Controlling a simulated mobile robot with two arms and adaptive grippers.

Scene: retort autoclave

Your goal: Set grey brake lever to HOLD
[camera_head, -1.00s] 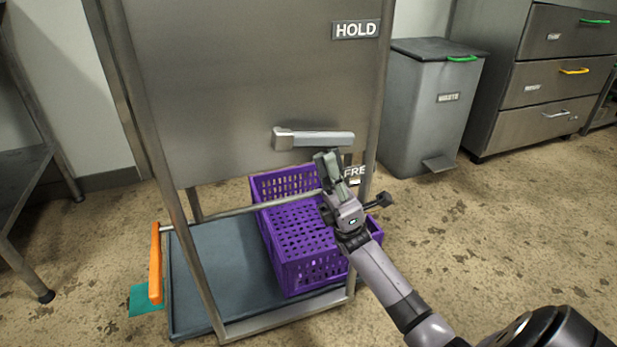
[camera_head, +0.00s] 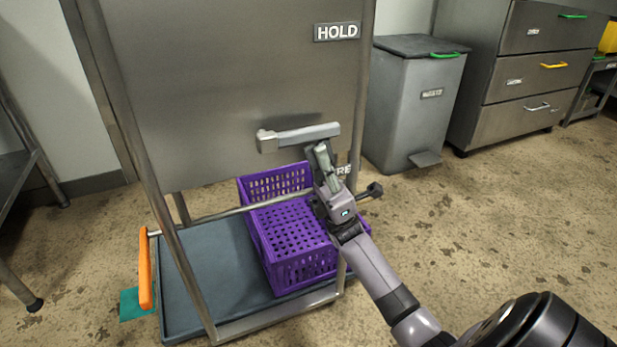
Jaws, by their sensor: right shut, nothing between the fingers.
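The grey brake lever (camera_head: 300,137) is on the steel panel (camera_head: 230,80). Its pivot block is at the left and its free end points right, tilted slightly up. The HOLD label (camera_head: 337,31) is well above the free end. The FREE label (camera_head: 343,170) is just below it, partly hidden by my gripper. My right gripper (camera_head: 321,153) is shut and empty, with its fingertips right under the lever's outer half; they look in contact with its underside, though the exact contact is hard to see. My left gripper is out of view.
Below the panel, a purple crate (camera_head: 262,235) sits on a blue-grey platform (camera_head: 205,262). An orange handle (camera_head: 145,268) is at the left. A grey pedal bin (camera_head: 400,115) and steel drawers (camera_head: 510,100) stand at the right. Open floor lies on the right.

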